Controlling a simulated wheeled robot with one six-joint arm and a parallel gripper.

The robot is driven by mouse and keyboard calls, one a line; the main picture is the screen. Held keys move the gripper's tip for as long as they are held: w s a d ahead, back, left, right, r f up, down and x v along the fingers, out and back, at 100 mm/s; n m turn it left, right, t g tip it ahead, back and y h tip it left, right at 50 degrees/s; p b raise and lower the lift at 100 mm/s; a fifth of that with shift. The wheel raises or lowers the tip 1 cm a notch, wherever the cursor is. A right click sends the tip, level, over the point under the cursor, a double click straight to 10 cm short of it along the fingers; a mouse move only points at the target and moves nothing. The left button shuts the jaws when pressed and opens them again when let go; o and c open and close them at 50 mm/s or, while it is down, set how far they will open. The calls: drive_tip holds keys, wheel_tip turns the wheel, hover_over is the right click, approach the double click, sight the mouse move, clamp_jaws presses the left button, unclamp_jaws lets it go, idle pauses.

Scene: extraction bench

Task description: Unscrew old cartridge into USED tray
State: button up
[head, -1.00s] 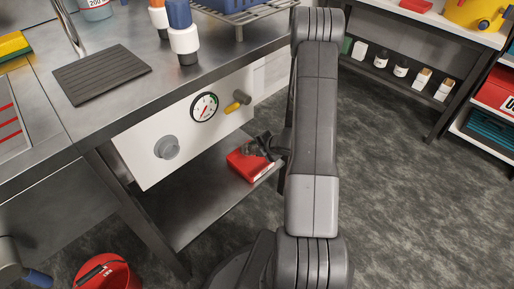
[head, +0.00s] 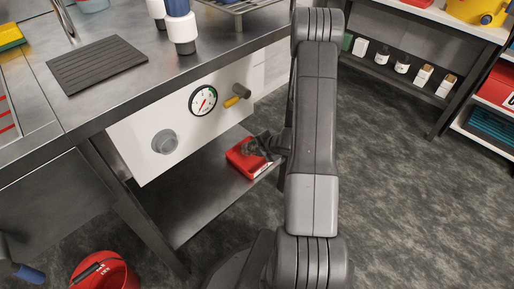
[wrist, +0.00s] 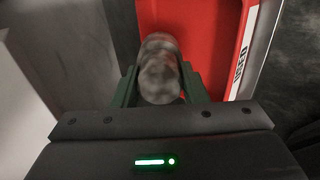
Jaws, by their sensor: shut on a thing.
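My gripper (wrist: 159,85) is shut on the old cartridge (wrist: 159,66), a grey, mottled cylinder, in the wrist view. The cartridge points out beyond the green fingers, over the red USED tray (wrist: 203,40). Its white label shows at the right edge. In the head view the tray (head: 236,157) is on the shelf under the bench, and my gripper (head: 268,146) is at its right side, partly hidden by my arm. I cannot tell whether the cartridge touches the tray.
A white panel (head: 140,125) with a grey round fitting (head: 165,141), a gauge (head: 203,100) and a yellow handle (head: 237,95) is on the bench front, above the shelf. Floor at right is open.

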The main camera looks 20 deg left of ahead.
drive_tip(key=shift+f, duration=0.4)
drive_tip(key=o, duration=1.4)
drive_tip(key=p+v, duration=0.4)
drive_tip(key=v, duration=1)
drive_tip(key=shift+a, duration=0.1)
drive_tip(key=shift+b+x, duration=2.05)
drive_tip(key=shift+x, duration=4.3)
